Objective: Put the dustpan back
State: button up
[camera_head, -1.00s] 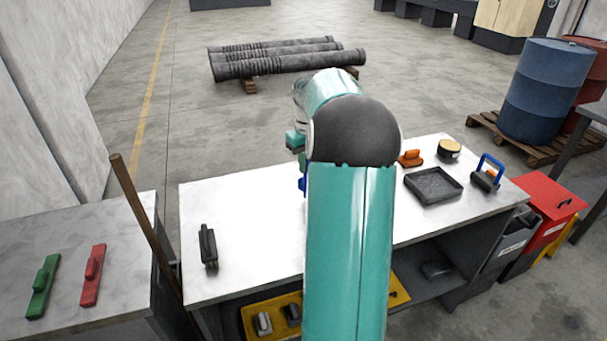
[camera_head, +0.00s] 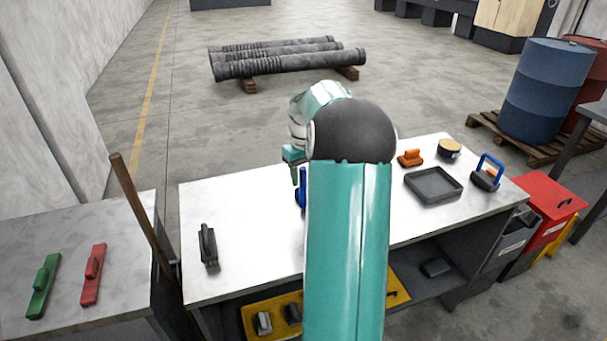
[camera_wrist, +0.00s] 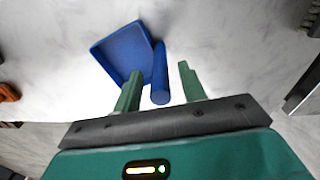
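The blue dustpan (camera_wrist: 126,52) lies on the pale tabletop in the wrist view, its round handle (camera_wrist: 160,78) pointing toward my gripper. My gripper (camera_wrist: 160,72) is open, with one green finger on each side of the handle. The fingers look apart from the handle; the height between them is hard to judge. In the head view my gripper (camera_head: 295,172) is above the white table, and only a small blue part of the dustpan (camera_head: 301,190) shows beside my arm, which hides the rest.
The white workbench (camera_head: 240,205) also bears a black-handled tool (camera_head: 208,245), an orange tool (camera_head: 410,158), a black tray (camera_head: 433,183), a round tin (camera_head: 449,148) and a blue-handled brush (camera_head: 487,172). A wooden pole (camera_head: 143,215) leans at its left edge. A red bin (camera_head: 545,203) stands at right.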

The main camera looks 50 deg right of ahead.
notch_tip(320, 180, up, 12)
jog(key=shift+r, duration=0.2)
dwell(0.4)
jog(key=s+a+r+n+t+h, duration=0.1)
jog(key=a+r, duration=0.2)
jog(key=a, duration=1)
jog(key=a+r+n+t+h, duration=0.1)
jog(key=a+r, duration=0.2)
jog(key=a, duration=1)
jog(key=s+a+f+n+t+y, duration=0.1)
jog(key=s+a+f, duration=0.2)
jog(key=s+a, duration=0.3)
jog(key=s+a+f+t+y, duration=0.1)
jog(key=s+a+f+t, duration=0.1)
jog(key=s+a, duration=0.5)
jog(key=a+f, duration=0.1)
jog(key=a, duration=0.3)
jog(key=shift+s+f+n, duration=0.3)
jog(key=shift+f+n, duration=0.05)
jog(key=shift+n, duration=0.05)
